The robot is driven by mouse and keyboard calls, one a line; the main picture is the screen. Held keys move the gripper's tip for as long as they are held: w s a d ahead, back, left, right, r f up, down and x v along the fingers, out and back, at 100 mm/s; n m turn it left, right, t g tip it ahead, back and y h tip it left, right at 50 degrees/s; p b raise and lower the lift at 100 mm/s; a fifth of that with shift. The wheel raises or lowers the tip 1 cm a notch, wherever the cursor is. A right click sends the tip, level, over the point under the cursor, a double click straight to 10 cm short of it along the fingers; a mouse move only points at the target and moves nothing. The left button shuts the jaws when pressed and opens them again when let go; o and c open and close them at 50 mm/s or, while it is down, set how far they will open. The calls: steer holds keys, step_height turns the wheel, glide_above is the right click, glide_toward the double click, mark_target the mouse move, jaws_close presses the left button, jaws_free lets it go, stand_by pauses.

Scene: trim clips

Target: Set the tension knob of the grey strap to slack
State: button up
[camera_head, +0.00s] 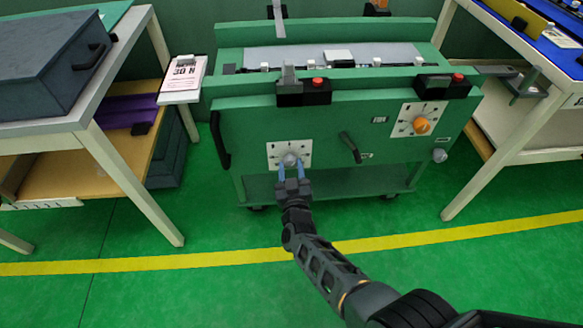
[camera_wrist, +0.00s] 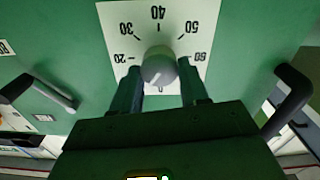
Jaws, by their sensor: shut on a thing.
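The grey knob (camera_head: 290,159) sits in the middle of a white dial plate (camera_head: 273,148) on the front of the green cart, at the left. My gripper (camera_head: 292,172) reaches it from the front and is shut on it, one finger on each side. In the wrist view the grey knob (camera_wrist: 158,66) shows between the fingers (camera_wrist: 161,92). The dial plate (camera_wrist: 119,17) carries numbers from 20 to 60, upside down in that view. Where the knob points is hard to tell. A grey strap (camera_head: 278,18) shows at the cart's top left.
A second dial with an orange knob (camera_head: 422,125) is at the cart's right. A black lever (camera_head: 350,147) sits between the dials, and a black handle (camera_head: 219,140) at the left edge. The floor in front is clear.

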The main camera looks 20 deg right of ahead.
steer(key=n, duration=0.7)
steer(key=shift+a+f+p, duration=0.1)
steer(key=shift+f+p, duration=0.05)
steer(key=shift+p, duration=0.15)
stand_by(0.3)
steer(key=o, duration=1.1)
steer(key=shift+c, duration=0.2)
steer(key=p+v, duration=0.3)
steer(key=v, duration=0.4)
steer(key=shift+s+p, duration=0.35)
steer(key=shift+a, duration=0.1)
